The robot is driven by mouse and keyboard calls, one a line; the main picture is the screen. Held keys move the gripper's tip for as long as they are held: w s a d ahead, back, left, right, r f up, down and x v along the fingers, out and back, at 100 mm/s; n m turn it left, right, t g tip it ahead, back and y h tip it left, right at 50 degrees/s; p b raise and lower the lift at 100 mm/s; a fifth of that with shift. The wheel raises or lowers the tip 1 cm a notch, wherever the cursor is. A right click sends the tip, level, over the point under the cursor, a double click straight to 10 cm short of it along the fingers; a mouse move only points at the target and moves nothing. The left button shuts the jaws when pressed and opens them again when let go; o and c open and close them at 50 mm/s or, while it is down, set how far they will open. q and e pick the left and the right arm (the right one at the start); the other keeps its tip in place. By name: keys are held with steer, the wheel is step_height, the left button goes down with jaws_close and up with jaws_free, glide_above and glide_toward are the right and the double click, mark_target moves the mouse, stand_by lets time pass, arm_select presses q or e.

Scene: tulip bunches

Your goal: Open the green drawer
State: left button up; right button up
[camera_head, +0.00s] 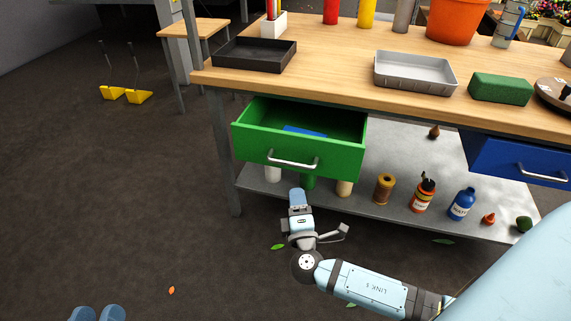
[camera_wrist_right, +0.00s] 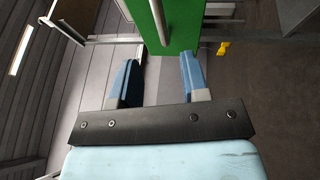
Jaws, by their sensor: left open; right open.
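The green drawer (camera_head: 297,159) hangs under the wooden workbench and stands pulled out, its inside showing with a blue item (camera_head: 304,131) in it. Its metal bar handle (camera_head: 293,163) is on the front. My right gripper (camera_head: 297,191) is open and empty, just below the handle in the head view. In the right wrist view its two blue fingers (camera_wrist_right: 164,55) are spread in front of the green drawer face (camera_wrist_right: 183,22), with the handle (camera_wrist_right: 159,22) ahead of the gap, not gripped. My left gripper (camera_head: 97,312) is open at the bottom left edge, far from the drawer.
A blue drawer (camera_head: 520,160) is at the right under the bench. Bottles and small items stand on the grey lower shelf (camera_head: 400,151). A black tray (camera_head: 254,54), a grey tray (camera_head: 414,72) and a green block (camera_head: 500,88) are on the benchtop. The floor at left is mostly clear.

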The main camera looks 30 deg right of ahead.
mark_target(291, 164)
steer(key=b+x, duration=0.2)
steer(key=x, duration=1)
arm_select(q)
step_height(291, 164, down, 4)
steer(key=shift+s+d+r+g, duration=0.1)
steer(key=shift+s+r+g, duration=0.1)
steer(key=shift+g, duration=0.7)
steer(key=shift+w, duration=0.1)
